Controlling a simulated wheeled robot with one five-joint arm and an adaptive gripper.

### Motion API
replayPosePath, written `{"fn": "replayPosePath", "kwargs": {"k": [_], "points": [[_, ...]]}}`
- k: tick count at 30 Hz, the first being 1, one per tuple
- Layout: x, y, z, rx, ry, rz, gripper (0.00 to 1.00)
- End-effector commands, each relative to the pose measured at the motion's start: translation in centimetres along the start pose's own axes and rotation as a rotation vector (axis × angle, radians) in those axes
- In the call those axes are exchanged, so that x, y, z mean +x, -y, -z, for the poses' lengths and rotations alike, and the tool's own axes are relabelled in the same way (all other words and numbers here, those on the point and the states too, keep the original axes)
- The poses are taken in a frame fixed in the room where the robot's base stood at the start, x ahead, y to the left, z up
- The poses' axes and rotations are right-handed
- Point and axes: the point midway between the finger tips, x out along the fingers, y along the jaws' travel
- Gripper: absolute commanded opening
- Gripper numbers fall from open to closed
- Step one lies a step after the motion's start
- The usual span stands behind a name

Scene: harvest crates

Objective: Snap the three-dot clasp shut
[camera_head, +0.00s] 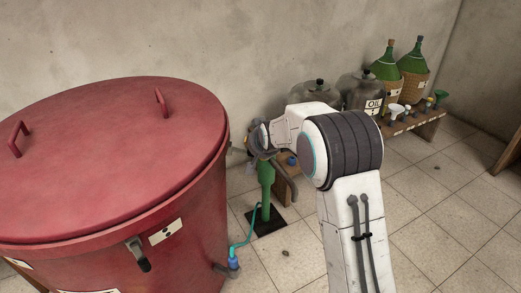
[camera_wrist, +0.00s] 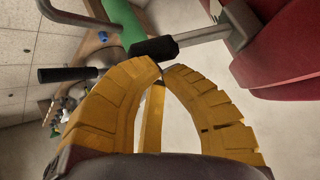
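A big red vat (camera_head: 190,215) with a round red lid (camera_head: 110,150) fills the left of the head view. On its front a metal clasp with a black grip (camera_head: 140,258) hangs tilted beside a white label (camera_head: 165,231) with dark dots, too small to count surely. In the wrist view, a metal lever with a black grip (camera_wrist: 155,48) sticks out from a bracket on the red vat (camera_wrist: 285,50). I cannot tell which clasp this is. My gripper (camera_head: 262,140) is partly hidden in the head view.
A green pump (camera_head: 266,185) with a teal hose stands close beside my gripper, right of the vat. Another black handle (camera_wrist: 68,74) shows at left in the wrist view. A bench (camera_head: 425,125) with bottles and glass jars stands behind. Tiled floor is free at right.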

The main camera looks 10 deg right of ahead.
Motion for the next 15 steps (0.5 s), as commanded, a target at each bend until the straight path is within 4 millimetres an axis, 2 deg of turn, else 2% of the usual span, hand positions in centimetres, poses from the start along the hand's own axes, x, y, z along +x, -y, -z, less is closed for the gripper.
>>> {"fn": "replayPosePath", "kwargs": {"k": [15], "points": [[2.5,-1.0,-2.5,-0.001,0.001,0.001,0.00]]}}
